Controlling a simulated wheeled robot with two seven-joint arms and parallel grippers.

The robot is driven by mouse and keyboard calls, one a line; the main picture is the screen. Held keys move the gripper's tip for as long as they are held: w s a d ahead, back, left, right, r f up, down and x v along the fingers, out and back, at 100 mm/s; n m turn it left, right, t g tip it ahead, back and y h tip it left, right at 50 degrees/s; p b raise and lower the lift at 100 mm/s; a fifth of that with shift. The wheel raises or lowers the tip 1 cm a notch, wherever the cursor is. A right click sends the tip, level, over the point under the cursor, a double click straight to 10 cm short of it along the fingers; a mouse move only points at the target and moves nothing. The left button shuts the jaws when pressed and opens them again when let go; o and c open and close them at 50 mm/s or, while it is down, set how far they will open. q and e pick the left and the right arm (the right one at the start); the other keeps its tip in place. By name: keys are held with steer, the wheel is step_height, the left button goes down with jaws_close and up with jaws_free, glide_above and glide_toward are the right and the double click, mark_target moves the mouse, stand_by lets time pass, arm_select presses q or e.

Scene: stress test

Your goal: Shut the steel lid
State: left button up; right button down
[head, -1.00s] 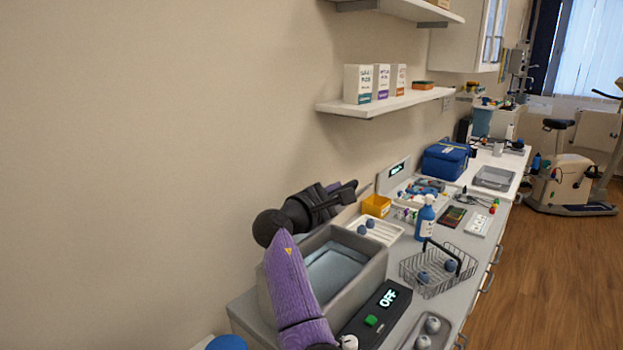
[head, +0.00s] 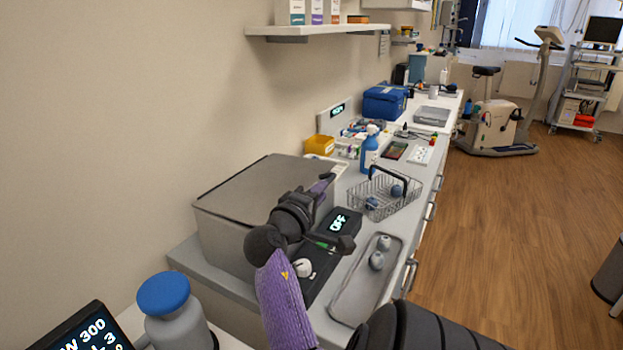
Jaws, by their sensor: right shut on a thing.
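The steel lid (head: 265,180) lies flat across the top of the grey box (head: 222,240) on the counter, so the inside is hidden. My left gripper is not in view.
The control panel (head: 338,226) reads OFF. A tray (head: 360,285) with round items and a wire basket (head: 392,200) stand to the right. A blue-capped bottle (head: 168,312) is in front at left. A shelf (head: 318,30) hangs above.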

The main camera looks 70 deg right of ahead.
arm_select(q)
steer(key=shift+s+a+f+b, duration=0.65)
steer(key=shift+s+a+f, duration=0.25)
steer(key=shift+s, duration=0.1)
arm_select(e)
step_height(320, 180, down, 2)
steer(key=shift+m, duration=0.5)
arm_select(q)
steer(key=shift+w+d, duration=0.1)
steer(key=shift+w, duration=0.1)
arm_select(e)
steer(key=c, duration=0.7)
jaws_free()
steer(key=shift+w, duration=0.2)
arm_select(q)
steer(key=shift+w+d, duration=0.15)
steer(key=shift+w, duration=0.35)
arm_select(e)
steer(key=shift+o, duration=0.3)
steer(key=shift+s, duration=0.1)
